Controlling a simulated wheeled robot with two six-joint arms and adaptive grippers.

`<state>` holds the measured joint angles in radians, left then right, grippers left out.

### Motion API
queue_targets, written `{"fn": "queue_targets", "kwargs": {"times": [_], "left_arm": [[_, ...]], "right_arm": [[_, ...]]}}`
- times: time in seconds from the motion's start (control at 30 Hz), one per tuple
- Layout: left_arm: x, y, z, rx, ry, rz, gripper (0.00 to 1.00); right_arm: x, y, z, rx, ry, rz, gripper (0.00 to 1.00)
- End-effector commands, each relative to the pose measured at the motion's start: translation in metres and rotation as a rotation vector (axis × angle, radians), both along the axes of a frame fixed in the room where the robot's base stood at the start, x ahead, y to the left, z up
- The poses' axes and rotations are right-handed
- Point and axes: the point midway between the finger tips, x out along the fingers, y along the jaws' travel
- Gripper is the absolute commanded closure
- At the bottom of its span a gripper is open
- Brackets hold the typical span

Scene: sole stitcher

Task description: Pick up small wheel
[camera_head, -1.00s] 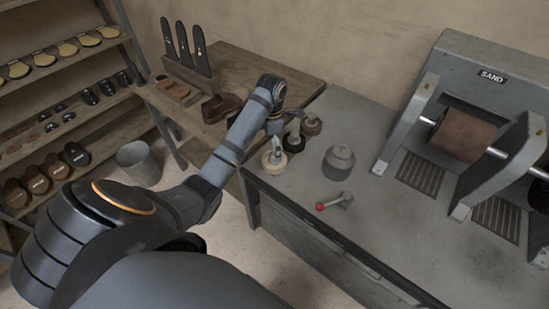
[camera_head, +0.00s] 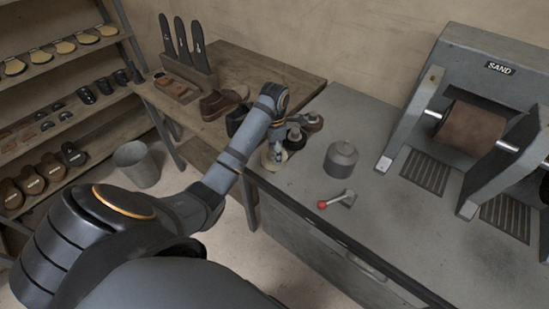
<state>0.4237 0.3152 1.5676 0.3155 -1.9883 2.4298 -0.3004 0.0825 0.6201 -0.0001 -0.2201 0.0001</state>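Three small round wheel-like pieces stand in a row at the bench's left edge: a cream one (camera_head: 282,157) in front, a black one (camera_head: 296,139) behind it, and a brown one (camera_head: 313,122) at the back. Which one is the small wheel I cannot tell. My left gripper (camera_head: 274,153) reaches down from the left arm at the cream piece and partly covers it. Whether its fingers touch or hold the piece is too small to tell. My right gripper is not in view.
A grey lidded canister (camera_head: 341,160) and a red-knobbed lever (camera_head: 337,200) are on the grey bench (camera_head: 400,230). A sanding machine (camera_head: 470,70) stands right. Brown shoes (camera_head: 222,102) sit on a wooden table (camera_head: 262,70) behind the arm. A bucket (camera_head: 137,165) stands on the floor.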

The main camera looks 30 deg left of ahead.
Motion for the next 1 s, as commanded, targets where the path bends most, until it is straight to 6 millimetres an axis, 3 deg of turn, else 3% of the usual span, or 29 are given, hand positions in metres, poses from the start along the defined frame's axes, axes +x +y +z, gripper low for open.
{"fn": "queue_targets", "kwargs": {"times": [0.03,0.33,0.67,0.83,1.0], "left_arm": [[-0.001,0.0,-0.003,0.001,0.004,0.001,0.6],[-0.002,0.0,-0.005,0.0,0.009,0.002,1.0],[-0.003,0.0,-0.005,-0.002,0.015,0.002,1.0],[-0.003,0.0,0.015,-0.002,0.012,0.001,1.0],[-0.012,-0.005,0.048,-0.001,0.011,-0.001,1.0]], "right_arm": [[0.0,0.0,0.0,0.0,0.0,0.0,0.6],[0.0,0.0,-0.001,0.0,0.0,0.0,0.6],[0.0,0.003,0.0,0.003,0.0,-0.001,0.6],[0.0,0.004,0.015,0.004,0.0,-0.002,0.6],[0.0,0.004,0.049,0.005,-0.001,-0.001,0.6]]}}
